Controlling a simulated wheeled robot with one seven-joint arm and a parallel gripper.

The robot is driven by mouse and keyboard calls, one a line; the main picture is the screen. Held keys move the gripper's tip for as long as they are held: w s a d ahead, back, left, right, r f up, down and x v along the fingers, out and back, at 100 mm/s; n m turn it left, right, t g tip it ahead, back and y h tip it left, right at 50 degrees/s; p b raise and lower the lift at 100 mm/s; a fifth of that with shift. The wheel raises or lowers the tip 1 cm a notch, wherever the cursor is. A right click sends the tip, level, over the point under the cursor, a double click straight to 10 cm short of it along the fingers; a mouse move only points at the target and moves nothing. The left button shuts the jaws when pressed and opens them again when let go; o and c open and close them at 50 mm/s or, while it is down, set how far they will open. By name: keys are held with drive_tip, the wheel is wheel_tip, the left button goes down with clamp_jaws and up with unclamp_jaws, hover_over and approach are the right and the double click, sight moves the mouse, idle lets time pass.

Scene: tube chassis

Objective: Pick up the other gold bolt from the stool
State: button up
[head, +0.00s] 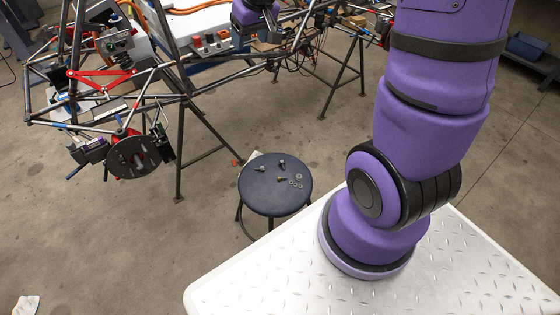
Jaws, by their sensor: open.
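A round dark blue stool (258,200) stands on the floor near the middle of the head view. A small gold-looking bolt (281,179) lies near the centre of its seat. My gripper (275,35) is at the top of the view, beyond the stool and close to the tube chassis (180,95). It is well apart from the stool. It is open, and I see nothing between its fingers, though they are small and dark against the clutter.
Two greyer bolts (262,168) and several nuts or washers (298,178) also lie on the stool. The chassis tubes and trestle legs (180,150) stand behind and left of it. My arm covers the right side.

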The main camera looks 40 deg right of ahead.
drive_tip(key=w+d+f, duration=0.2)
drive_tip(key=w+f, duration=0.1)
drive_tip(key=f, duration=0.3)
drive_tip(key=w+d+f, duration=0.2)
drive_tip(key=w+f, duration=0.1)
drive_tip(key=f, duration=0.4)
drive_tip(key=m+g, duration=0.2)
drive_tip(key=g, duration=0.1)
approach(281, 178)
drive_tip(key=shift+a+f+h, duration=0.15)
drive_tip(key=shift+f+h, duration=0.05)
drive_tip(key=shift+f, duration=0.35)
drive_tip(key=shift+a+f+h, duration=0.15)
drive_tip(key=shift+f+h, duration=0.05)
drive_tip(key=shift+f, duration=0.35)
drive_tip(key=shift+w+f, duration=0.15)
drive_tip(key=shift+f, duration=1.45)
drive_tip(key=shift+w+f, duration=0.15)
drive_tip(key=shift+f, duration=1.45)
drive_tip(key=c, duration=0.8)
